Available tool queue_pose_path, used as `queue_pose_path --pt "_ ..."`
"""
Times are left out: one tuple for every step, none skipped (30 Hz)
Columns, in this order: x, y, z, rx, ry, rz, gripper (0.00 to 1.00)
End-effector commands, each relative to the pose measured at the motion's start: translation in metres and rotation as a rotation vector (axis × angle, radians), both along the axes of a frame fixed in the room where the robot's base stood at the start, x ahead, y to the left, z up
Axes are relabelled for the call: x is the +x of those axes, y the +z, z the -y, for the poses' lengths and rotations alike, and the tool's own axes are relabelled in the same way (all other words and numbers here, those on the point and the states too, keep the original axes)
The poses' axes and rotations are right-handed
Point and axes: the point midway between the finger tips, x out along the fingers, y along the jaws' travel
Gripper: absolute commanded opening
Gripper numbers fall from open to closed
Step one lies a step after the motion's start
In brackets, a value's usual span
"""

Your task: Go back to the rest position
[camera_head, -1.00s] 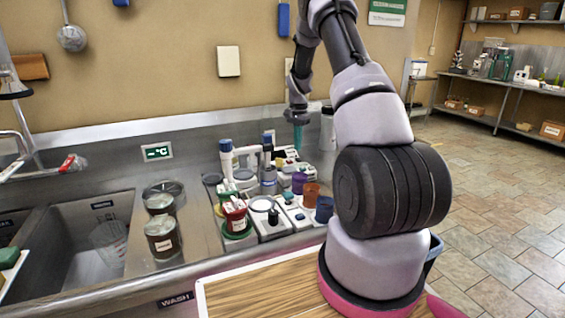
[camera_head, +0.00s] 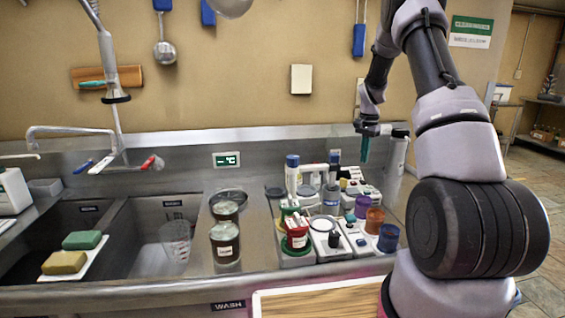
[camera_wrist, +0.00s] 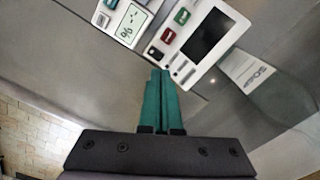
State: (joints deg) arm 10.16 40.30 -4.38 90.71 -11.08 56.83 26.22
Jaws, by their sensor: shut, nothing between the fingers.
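My gripper (camera_head: 365,149) hangs from my arm at the right of the head view, above the back right of the steel counter. Its teal fingers point down. In the wrist view the two teal fingers (camera_wrist: 160,100) lie close together with nothing between them. A white device with a dark screen and green and red buttons (camera_wrist: 205,38) shows beyond the fingertips in the wrist view. The gripper appears apart from it.
Bottles, meters and small coloured cups, including an orange cup (camera_head: 374,221) and a blue cup (camera_head: 388,238), crowd the counter below my arm. Two lidded jars (camera_head: 225,242) stand to the left. A double sink (camera_head: 150,262) holds a clear measuring jug (camera_head: 176,241). A wooden board (camera_head: 320,303) lies in front.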

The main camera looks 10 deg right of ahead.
Motion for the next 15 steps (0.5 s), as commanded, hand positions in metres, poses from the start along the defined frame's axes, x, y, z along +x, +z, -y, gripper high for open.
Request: queue_pose_path --pt "-0.002 0.015 -0.005 0.001 0.01 0.017 0.0" --pt "-0.005 0.025 -0.008 0.002 0.019 0.028 0.0" --pt "-0.009 0.041 -0.014 0.005 0.033 0.045 0.0" --pt "-0.014 0.054 -0.019 0.007 0.045 0.06 0.0" --pt "-0.019 0.068 -0.024 0.01 0.058 0.076 0.0" --pt "-0.027 0.087 -0.032 0.012 0.078 0.098 0.0" --pt "-0.034 0.101 -0.038 0.014 0.094 0.114 0.0" --pt "-0.041 0.115 -0.044 0.015 0.11 0.131 0.0" --pt "-0.052 0.132 -0.052 0.017 0.132 0.154 0.0" --pt "-0.06 0.145 -0.057 0.018 0.146 0.171 0.0" --pt "-0.068 0.156 -0.063 0.019 0.163 0.187 0.0" --pt "-0.08 0.171 -0.071 0.021 0.184 0.209 0.0" --pt "-0.09 0.182 -0.076 0.021 0.201 0.226 0.0" --pt "-0.099 0.192 -0.082 0.021 0.218 0.242 0.0" --pt "-0.112 0.205 -0.089 0.022 0.239 0.264 0.0"
